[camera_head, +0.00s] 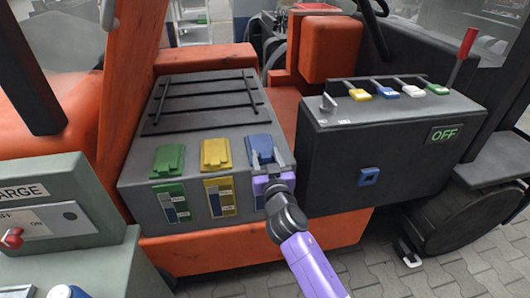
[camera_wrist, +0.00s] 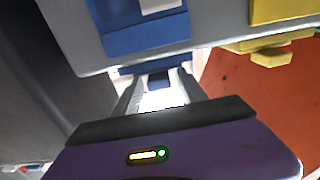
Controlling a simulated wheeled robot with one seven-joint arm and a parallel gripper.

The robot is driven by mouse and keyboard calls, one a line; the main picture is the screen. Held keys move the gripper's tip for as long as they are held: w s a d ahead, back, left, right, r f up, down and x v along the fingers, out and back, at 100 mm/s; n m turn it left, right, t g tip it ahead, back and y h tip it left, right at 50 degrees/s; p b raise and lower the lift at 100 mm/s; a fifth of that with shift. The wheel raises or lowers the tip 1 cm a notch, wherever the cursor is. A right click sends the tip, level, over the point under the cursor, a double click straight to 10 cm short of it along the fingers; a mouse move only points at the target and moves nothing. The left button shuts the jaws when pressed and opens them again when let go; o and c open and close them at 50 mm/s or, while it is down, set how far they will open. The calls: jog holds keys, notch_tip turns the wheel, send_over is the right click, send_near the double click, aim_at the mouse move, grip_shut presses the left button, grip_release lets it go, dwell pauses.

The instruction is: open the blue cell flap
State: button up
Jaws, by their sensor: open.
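The blue cell flap (camera_head: 259,143) lies down on the front top edge of the dark grey box, right of the yellow and green flaps. My purple gripper (camera_head: 268,160) is at the flap's front edge, reaching in from the lower right. In the wrist view my gripper (camera_wrist: 158,82) is open, with one finger on each side of the blue flap's small front tab (camera_wrist: 157,79). I cannot tell whether the fingers touch it. My gripper partly hides the blue gauge panel below the flap in the head view.
The yellow flap (camera_head: 215,154) and green flap (camera_head: 168,159) lie down to the left. A dark box (camera_head: 400,135) with coloured levers and an OFF sign stands close on the right. A grey CHARGE cabinet (camera_head: 75,195) is at the left. Paved floor lies in front.

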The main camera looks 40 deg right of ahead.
grip_shut()
dwell(1.4)
